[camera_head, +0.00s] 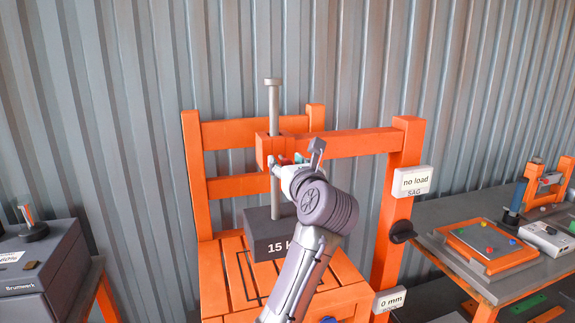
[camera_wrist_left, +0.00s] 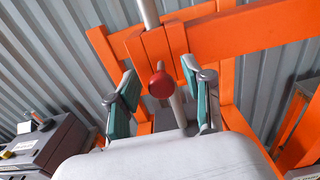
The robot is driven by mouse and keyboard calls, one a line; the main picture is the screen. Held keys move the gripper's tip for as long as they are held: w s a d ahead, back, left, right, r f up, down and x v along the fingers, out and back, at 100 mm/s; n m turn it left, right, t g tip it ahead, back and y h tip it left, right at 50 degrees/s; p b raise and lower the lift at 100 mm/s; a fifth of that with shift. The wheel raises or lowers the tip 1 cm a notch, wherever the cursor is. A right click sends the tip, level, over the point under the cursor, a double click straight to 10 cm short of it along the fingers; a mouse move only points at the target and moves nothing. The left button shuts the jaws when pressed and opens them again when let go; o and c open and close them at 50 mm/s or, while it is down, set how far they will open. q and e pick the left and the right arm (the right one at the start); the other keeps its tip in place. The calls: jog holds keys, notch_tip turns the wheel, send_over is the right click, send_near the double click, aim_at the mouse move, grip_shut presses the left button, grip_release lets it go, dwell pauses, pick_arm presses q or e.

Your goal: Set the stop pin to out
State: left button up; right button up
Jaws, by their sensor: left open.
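The stop pin shows as a round red knob (camera_wrist_left: 160,85) in the left wrist view, in front of the orange guide block (camera_wrist_left: 150,48). In the head view the guide block (camera_head: 268,150) surrounds a grey vertical rod (camera_head: 273,103), and the pin is mostly hidden by my gripper. My left gripper (camera_head: 291,161) is at the front of the block. In the left wrist view its teal-padded fingers (camera_wrist_left: 160,88) are open, one on each side of the red knob, with gaps to it. I cannot tell the depth between fingertips and knob. My right gripper is not in view.
A dark 15 kg block (camera_head: 262,242) stands under the rod on the orange slatted seat (camera_head: 213,277). Right are a "no load" SAG sign (camera_head: 413,181), a black knob (camera_head: 402,231) and a "0 mm" sign (camera_head: 389,299). A corrugated wall (camera_head: 90,110) stands behind.

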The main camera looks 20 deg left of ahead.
aim_at(287, 160)
pick_arm(q)
notch_tip(287, 160, up, 10)
jog(key=shift+f, duration=0.15)
dwell(0.4)
